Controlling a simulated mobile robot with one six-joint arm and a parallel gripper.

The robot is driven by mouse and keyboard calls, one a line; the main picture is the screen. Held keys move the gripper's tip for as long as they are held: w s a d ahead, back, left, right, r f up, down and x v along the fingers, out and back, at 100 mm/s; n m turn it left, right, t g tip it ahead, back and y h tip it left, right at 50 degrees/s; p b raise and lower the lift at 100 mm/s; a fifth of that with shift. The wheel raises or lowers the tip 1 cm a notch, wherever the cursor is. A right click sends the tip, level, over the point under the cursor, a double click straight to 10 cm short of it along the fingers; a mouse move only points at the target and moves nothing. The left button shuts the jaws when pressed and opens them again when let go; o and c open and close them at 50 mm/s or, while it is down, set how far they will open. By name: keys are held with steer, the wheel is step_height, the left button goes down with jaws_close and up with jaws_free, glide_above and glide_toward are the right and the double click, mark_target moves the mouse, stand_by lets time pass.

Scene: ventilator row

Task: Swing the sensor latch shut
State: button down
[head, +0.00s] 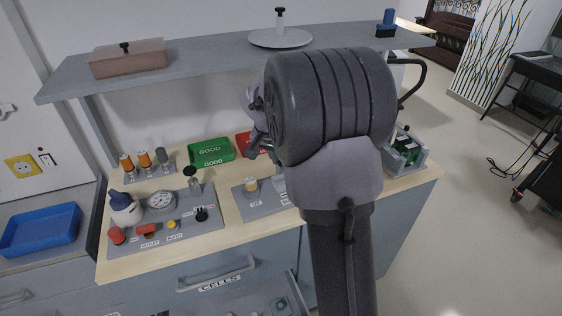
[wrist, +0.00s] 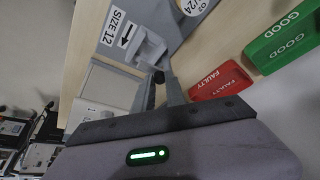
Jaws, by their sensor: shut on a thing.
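In the wrist view, a light grey latch-like piece (wrist: 148,48) stands on the grey plate (wrist: 178,22), beside a "SIZE 12" label with an arrow. My gripper (wrist: 159,82) reaches to its near end. Its fingers are shut on a small dark knob (wrist: 158,76), which looks like part of the latch. How far the latch is swung is unclear. In the head view, my arm hides the latch and most of the gripper; the plate (head: 262,207) shows left of the arm, with a yellow-topped cylinder (head: 250,185) on it.
The red FAULTY tray (wrist: 220,80) and green GOOD tray (wrist: 285,38) lie close beside the gripper. A panel with a gauge (head: 161,201) and several knobs is at left. A grey shelf (head: 215,48) overhangs the bench. A box with a green board (head: 405,151) stands at right.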

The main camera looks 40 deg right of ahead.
steer(key=shift+a, duration=0.1)
stand_by(0.3)
steer(key=c, duration=1.4)
jaws_free()
steer(key=shift+o, duration=0.2)
steer(key=p+v, duration=0.6)
steer(key=v, duration=1.1)
steer(key=shift+r, duration=0.25)
steer(key=shift+w, duration=0.2)
